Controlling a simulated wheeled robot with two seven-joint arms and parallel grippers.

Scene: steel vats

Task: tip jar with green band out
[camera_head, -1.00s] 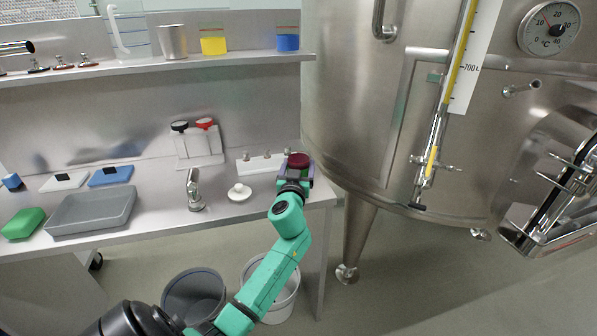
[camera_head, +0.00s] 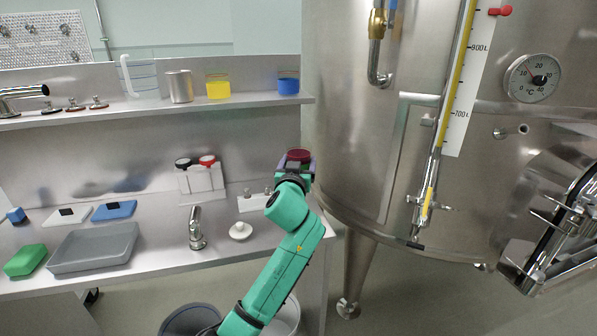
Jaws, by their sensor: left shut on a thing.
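My left gripper (camera_head: 298,168) is shut on a small round vessel with dark red contents (camera_head: 299,155), seen from above. The jaws and wrist hide most of its side, and I cannot make out a green band on it. It is held upright or nearly so, above the right end of the bench beside the steel vat. On the shelf stand a jar with yellow contents (camera_head: 218,88) and a jar with blue contents (camera_head: 288,84); their band colours are too small to tell. My right gripper is out of view.
The steel vat (camera_head: 340,130) stands close right of my gripper. A grey bucket (camera_head: 190,320) and a white bucket (camera_head: 288,318) are on the floor below.

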